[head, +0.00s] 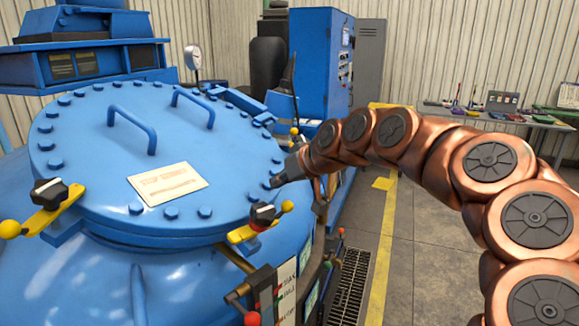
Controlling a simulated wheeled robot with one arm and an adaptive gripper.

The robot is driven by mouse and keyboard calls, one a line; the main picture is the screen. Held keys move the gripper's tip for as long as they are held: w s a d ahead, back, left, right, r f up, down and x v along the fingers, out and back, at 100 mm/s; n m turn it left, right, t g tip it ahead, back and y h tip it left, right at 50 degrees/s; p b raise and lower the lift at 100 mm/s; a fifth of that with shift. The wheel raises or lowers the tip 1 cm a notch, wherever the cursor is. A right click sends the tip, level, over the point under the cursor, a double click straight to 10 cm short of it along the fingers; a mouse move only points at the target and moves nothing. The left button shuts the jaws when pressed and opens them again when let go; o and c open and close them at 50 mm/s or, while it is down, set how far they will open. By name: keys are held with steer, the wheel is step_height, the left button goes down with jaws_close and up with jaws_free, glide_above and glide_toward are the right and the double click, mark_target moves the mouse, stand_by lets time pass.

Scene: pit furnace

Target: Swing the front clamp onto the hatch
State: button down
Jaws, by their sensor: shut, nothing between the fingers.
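The round blue hatch (100,130) lies closed on the furnace, with bolts around its rim and two handles on top. One clamp (245,232), a yellow bar with a black knob and a yellow ball, is at the hatch's near right rim. Another such clamp (50,215) is at the near left rim. A third, partly hidden one (294,131) shows behind my arm. I cannot tell which is the front clamp. My gripper (275,183) is small in view, shut and empty, pointing left at the hatch's right edge, above and apart from the near right clamp.
A white sign (167,184) lies on the hatch. A lever with a red ball (252,318) stands below the near right clamp. A blue cabinet (318,65) and a gauge (193,58) stand behind. A bench with tools (500,115) is far right. Floor right of the grate (350,285) is clear.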

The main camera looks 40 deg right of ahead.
steer(key=shift+s+a+f+p, duration=0.1)
steer(key=shift+s+f+p, duration=0.25)
steer(key=shift+s, duration=0.5)
steer(key=shift+s+a+f+p, duration=0.15)
steer(key=shift+s+f, duration=0.25)
steer(key=shift+s, duration=0.45)
steer(key=shift+s+f, duration=0.1)
steer(key=shift+f, duration=0.1)
